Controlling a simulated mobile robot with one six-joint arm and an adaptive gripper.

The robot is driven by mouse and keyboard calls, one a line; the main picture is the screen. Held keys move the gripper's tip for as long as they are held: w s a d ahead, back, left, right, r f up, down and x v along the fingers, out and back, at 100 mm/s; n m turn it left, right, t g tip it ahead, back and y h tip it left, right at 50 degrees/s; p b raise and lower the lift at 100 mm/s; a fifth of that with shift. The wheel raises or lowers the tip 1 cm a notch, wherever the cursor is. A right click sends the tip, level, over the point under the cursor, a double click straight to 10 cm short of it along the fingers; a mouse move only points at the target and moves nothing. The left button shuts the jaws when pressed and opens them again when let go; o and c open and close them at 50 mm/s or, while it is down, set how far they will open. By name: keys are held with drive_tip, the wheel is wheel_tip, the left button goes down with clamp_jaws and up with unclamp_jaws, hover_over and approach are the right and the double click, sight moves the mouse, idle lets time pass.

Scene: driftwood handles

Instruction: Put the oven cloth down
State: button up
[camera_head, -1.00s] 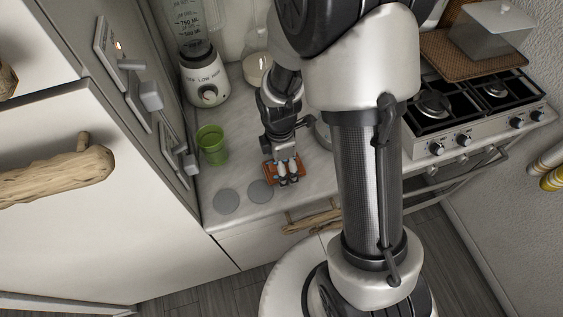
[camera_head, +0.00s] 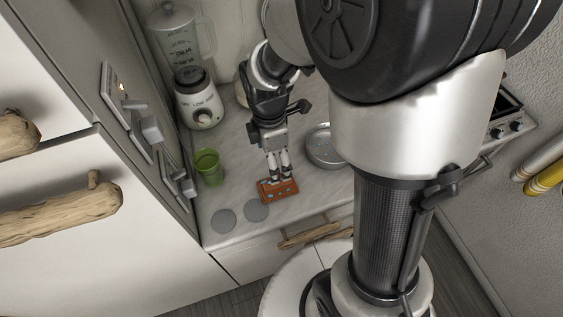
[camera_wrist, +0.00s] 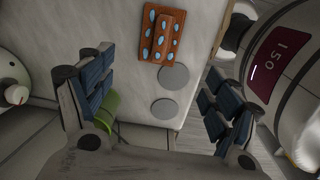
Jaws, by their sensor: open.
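The oven cloth (camera_head: 278,193) is orange-brown with light blue spots. It lies on the worktop near its front edge, and in the wrist view it shows at the top middle (camera_wrist: 172,32). My gripper (camera_head: 279,178) is over the back part of the cloth in the head view, pointing down. In the wrist view its dark padded fingers (camera_wrist: 157,100) are wide apart with nothing between them. The cloth lies beyond the fingertips there. Any small gap between the fingertips and the cloth is hard to judge from the head view.
A green cup (camera_head: 208,168) stands left of the cloth, with a blender (camera_head: 198,103) behind it. Two flat grey discs (camera_head: 224,221) lie left of the cloth. A round metal dish (camera_head: 322,150) is to the right. A driftwood handle (camera_head: 309,233) juts from the drawer below.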

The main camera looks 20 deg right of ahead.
drive_tip(key=s+d+r+m+t, duration=0.1)
drive_tip(key=s+r+m+t, duration=0.3)
drive_tip(key=s+r+m, duration=1.1)
drive_tip(key=r+m, duration=0.1)
drive_tip(key=m, duration=0.1)
drive_tip(key=shift+r+m, duration=0.3)
drive_tip(key=shift+r, duration=0.1)
drive_tip(key=shift+w, duration=0.1)
drive_tip(key=shift+f+b, duration=0.75)
drive_tip(key=shift+b, duration=0.05)
drive_tip(key=shift+o, duration=0.3)
